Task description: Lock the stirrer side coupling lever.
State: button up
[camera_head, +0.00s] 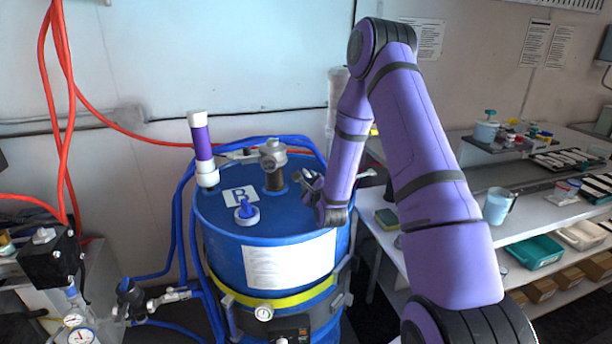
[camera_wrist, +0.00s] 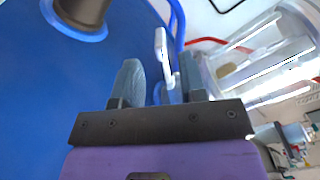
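A blue drum (camera_head: 215,225) stands in the middle of the head view. A grey metal fitting (camera_head: 273,157) on a dark neck rises from its lid; the neck base (camera_wrist: 78,20) shows at the upper left of the wrist view. My gripper (camera_head: 310,182) is low over the right part of the lid. In the wrist view its fingers (camera_wrist: 160,85) are apart, with a pale lever (camera_wrist: 162,48) showing in line with the gap. I cannot tell whether they touch it. A grey lever end (camera_head: 366,174) shows right of my wrist in the head view; my arm hides the rest.
Blue hoses (camera_head: 180,200) loop around the drum. A clear cylinder (camera_wrist: 262,55) stands close right of the fingers. Shelves (camera_head: 530,220) with containers fill the right.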

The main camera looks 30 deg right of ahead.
aim_at(308, 176)
jog(key=shift+x, duration=2.65)
jog(key=shift+c, duration=0.4)
grip_shut()
